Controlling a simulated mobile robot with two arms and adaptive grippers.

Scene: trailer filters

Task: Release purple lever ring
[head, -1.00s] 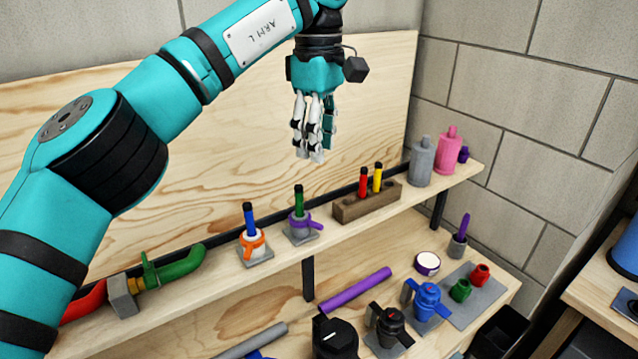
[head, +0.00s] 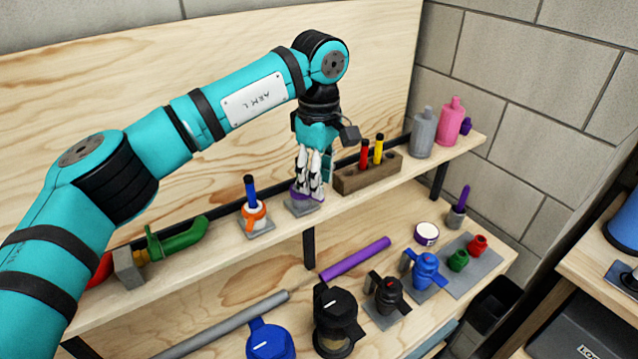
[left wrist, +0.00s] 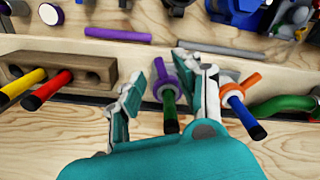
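The purple lever ring (left wrist: 157,90) sits on a light fitting with a green peg (left wrist: 170,112), on a small grey plate (head: 301,208) on the upper shelf. My left gripper (head: 309,188) has come down over this fitting and hides most of it in the head view. In the left wrist view its two fingers (left wrist: 172,80) stand on either side of the ring and peg. The fingers look apart; whether they touch the ring is hard to tell. My right gripper is not in view.
A fitting with an orange lever ring (head: 253,213) and blue peg stands just left. A wooden block (head: 352,181) with red and yellow pegs stands close right. A green pipe (head: 180,241) lies further left. The wooden backboard (head: 130,100) rises behind the shelf.

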